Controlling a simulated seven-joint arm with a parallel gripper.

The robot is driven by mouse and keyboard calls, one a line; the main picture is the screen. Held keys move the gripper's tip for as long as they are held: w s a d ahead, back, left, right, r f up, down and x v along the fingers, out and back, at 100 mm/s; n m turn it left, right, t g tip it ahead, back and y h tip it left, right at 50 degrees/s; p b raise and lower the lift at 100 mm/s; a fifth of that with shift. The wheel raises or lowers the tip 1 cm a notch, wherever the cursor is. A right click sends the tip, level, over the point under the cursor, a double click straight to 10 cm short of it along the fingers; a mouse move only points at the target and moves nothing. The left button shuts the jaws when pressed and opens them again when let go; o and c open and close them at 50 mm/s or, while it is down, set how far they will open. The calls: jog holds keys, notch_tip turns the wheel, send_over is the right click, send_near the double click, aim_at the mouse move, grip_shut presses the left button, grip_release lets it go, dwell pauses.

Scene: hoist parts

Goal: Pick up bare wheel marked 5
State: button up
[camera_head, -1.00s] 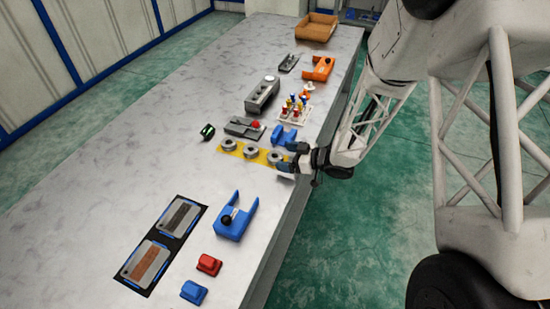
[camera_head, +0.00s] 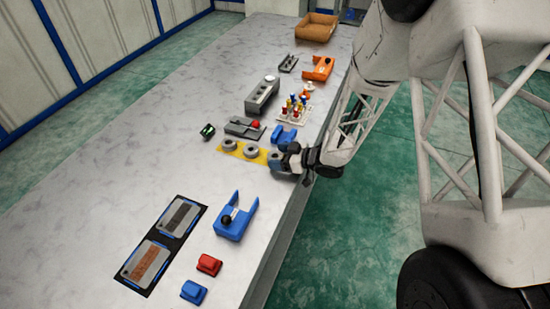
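Three grey wheels lie in a row on a yellow strip (camera_head: 240,151) near the middle of the table. The left wheel (camera_head: 230,144) and the middle wheel (camera_head: 251,152) are in plain view. The right wheel (camera_head: 274,156) is largely covered by my gripper. The number marks on the wheels are too small to read. My gripper (camera_head: 281,158) is low over the right end of the strip, at the right wheel. Its fingers are too small and too much covered to show whether they are open or shut, or whether they touch the wheel.
A blue bracket (camera_head: 285,136) stands just behind my gripper. A white rack of coloured pegs (camera_head: 294,110) is farther back. A grey plate with a red knob (camera_head: 245,127) lies behind the strip. A blue fork-shaped part (camera_head: 236,218) is nearer. The table (camera_head: 110,150) is clear at left.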

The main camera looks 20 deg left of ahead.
aim_at(279, 157)
jog(key=c, duration=0.9)
jog(key=shift+r, duration=0.2)
jog(key=shift+c, duration=0.2)
jog(key=shift+r, duration=1.7)
jog(key=s+d+r, duration=0.1)
jog(key=s+d, duration=0.8)
jog(key=s, duration=0.4)
jog(key=shift+d+r, duration=0.15)
jog(key=shift+d, duration=0.1)
